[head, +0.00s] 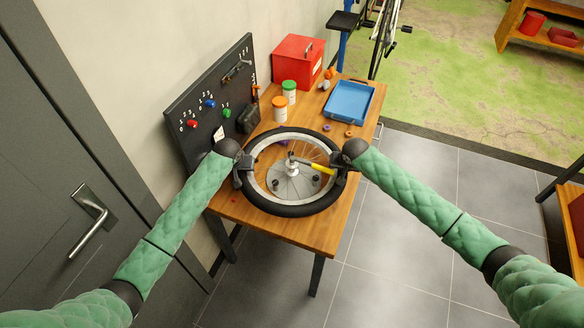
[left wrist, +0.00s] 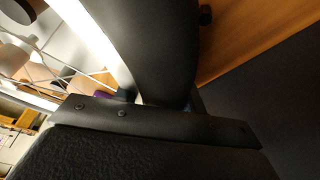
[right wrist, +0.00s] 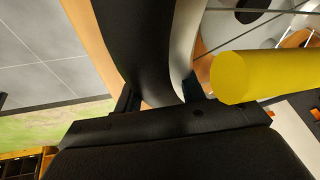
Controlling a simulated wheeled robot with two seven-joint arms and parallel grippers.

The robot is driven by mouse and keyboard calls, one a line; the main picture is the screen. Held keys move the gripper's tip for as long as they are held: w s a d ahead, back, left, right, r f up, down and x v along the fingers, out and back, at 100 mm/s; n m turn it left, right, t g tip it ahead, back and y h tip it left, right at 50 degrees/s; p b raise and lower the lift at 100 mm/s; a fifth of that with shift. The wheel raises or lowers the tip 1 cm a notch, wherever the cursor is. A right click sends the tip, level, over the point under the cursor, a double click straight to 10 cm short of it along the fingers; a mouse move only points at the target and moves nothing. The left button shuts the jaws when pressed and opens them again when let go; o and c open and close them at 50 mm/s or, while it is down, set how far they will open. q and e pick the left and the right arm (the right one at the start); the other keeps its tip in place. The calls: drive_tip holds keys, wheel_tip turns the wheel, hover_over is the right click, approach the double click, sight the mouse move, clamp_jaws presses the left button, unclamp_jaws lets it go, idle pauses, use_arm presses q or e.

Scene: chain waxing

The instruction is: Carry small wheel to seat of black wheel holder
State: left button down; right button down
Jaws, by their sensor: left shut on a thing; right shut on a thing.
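The small wheel (head: 293,207) has a black tyre, a pale rim and thin spokes, and lies roughly flat over the wooden table. My left gripper (head: 243,168) is shut on its left side, and the tyre also shows in the left wrist view (left wrist: 165,50). My right gripper (head: 340,168) is shut on its right side, with the tyre between the fingers in the right wrist view (right wrist: 137,45). A metal hub or post (head: 292,169) stands at the wheel's middle. I cannot make out the black wheel holder clearly; the wheel may cover it.
A yellow-handled tool (head: 322,168) is by the wheel's right side, close to my right gripper. Behind are white jars (head: 280,110), a red box (head: 298,62) and a blue tray (head: 348,102). A dark pegboard (head: 212,105) borders the table's left side.

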use_arm(q)
drive_tip(key=shift+r, duration=0.2)
use_arm(e)
drive_tip(key=shift+w+r, duration=0.1)
drive_tip(key=shift+r, duration=0.1)
